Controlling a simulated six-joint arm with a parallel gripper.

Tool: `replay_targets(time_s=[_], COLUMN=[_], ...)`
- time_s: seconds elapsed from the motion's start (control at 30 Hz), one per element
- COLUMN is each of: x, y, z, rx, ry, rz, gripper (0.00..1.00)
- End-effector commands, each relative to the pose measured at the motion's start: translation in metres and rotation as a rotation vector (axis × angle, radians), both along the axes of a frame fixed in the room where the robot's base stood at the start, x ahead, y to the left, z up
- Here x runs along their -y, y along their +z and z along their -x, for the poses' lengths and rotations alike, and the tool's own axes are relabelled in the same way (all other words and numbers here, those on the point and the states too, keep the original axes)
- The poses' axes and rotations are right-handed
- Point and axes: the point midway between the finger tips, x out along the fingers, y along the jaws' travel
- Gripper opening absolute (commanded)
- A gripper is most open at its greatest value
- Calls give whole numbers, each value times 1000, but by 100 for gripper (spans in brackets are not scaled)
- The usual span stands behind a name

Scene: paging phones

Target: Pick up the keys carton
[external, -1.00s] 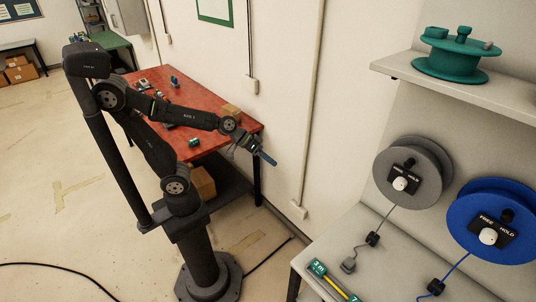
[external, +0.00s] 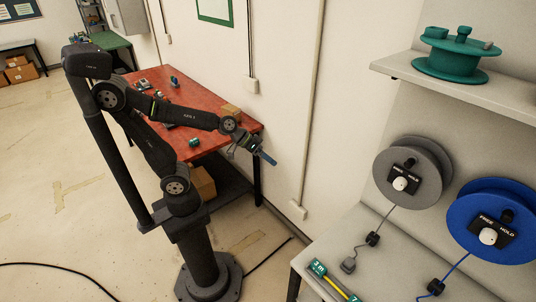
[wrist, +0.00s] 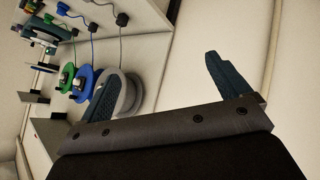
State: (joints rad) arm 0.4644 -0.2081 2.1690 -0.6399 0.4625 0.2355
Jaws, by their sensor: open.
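My gripper (external: 266,157) is just past the right end of the red table, beside the wall. In the wrist view its two dark blue fingers are spread with bare wall between them (wrist: 163,68), so it is open and empty. A small brown carton (external: 231,110) sits on the red table near its right back corner, behind my forearm. A larger brown carton (external: 203,184) stands on the shelf below the table, partly hidden by my arm. No label is readable on either, so I cannot tell which is the keys carton. Neither carton shows in the wrist view.
The red table (external: 195,93) carries several small items, including a teal one (external: 194,142). The wall (external: 285,60) is close to my gripper.

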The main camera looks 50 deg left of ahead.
Motion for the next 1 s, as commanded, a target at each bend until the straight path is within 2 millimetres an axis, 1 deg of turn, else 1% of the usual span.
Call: replay_targets(time_s=[0.07,0.17,0.23,0.27,0.3,0.37,0.4,0.47,0.5,0.57,0.6,0.67,0.7,0.77,0.8,0.87,0.9,0.97,1.0], x=[1,-2,-8,-12,-20,-35,-47,-68,-83,-108,-127,-157,-179,-214,-238,-276,-303,-344,-371], y=[3,15,27,30,34,38,41,43,44,45,44,44,42,39,36,33,29,24,20], z=[-6,-33,-65,-79,-98,-127,-146,-174,-191,-217,-233,-255,-269,-287,-298,-312,-319,-327,-331], rx=[-4,-18,-36,-54,-85,-131,-163,-209,-241,-287,-319,-365,-397,-442,-475,-519,-552,-596,-627], ry=[8,51,105,128,161,216,254,314,356,422,469,541,592,671,725,809,868,958,1020], rz=[2,11,18,17,15,10,9,3,0,-6,-9,-14,-19,-23,-28,-31,-34,-36,-38], gripper=[94,94,94,94,94,94,94,94,94,94,94,94,94,94,94,94,94,94,94])
